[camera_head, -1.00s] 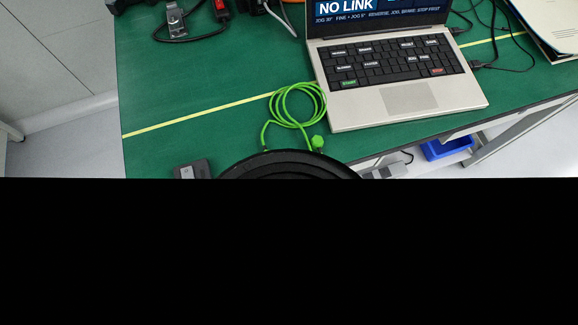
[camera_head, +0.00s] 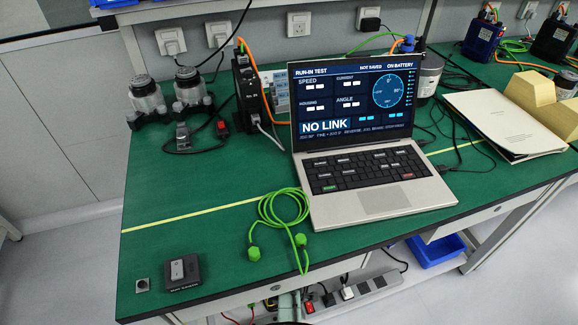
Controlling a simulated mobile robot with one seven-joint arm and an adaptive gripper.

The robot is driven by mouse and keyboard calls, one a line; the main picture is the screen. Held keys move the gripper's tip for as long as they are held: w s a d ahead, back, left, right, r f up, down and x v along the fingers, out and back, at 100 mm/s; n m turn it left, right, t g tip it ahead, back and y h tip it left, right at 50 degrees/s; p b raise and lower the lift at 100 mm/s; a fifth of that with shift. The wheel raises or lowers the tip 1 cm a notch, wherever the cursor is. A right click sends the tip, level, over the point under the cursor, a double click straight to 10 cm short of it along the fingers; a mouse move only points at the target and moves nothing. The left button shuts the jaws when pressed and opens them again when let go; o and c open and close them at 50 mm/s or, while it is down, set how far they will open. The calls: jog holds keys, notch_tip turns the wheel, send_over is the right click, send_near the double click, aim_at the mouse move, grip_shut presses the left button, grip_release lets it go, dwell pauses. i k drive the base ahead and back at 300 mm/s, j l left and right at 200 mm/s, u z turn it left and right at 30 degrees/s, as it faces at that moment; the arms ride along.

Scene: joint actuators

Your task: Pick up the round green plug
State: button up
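A bright green coiled cable (camera_head: 282,207) lies on the green bench mat, left of the laptop's front corner. It has two green plug ends. One plug (camera_head: 254,253) lies at the lower left of the coil, and the other plug (camera_head: 300,240) lies to its right, close to the laptop corner. Both are small in this view, and I cannot tell for sure which is the round one. Nothing touches or covers either plug. My gripper is not in view.
An open laptop (camera_head: 382,200) stands right of the cable. Actuators (camera_head: 190,88), a dark power unit (camera_head: 247,90) and a folder (camera_head: 503,125) stand farther back. The left mat is mostly clear.

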aim_at(254, 252)
jog(key=k+l, duration=0.2)
jog(key=k, duration=0.2)
jog(key=k+l, duration=0.2)
jog(key=k, duration=0.2)
jog(key=k+l, duration=0.2)
jog(key=k, duration=0.2)
jog(key=k+l, duration=0.2)
jog(key=k, duration=0.2)
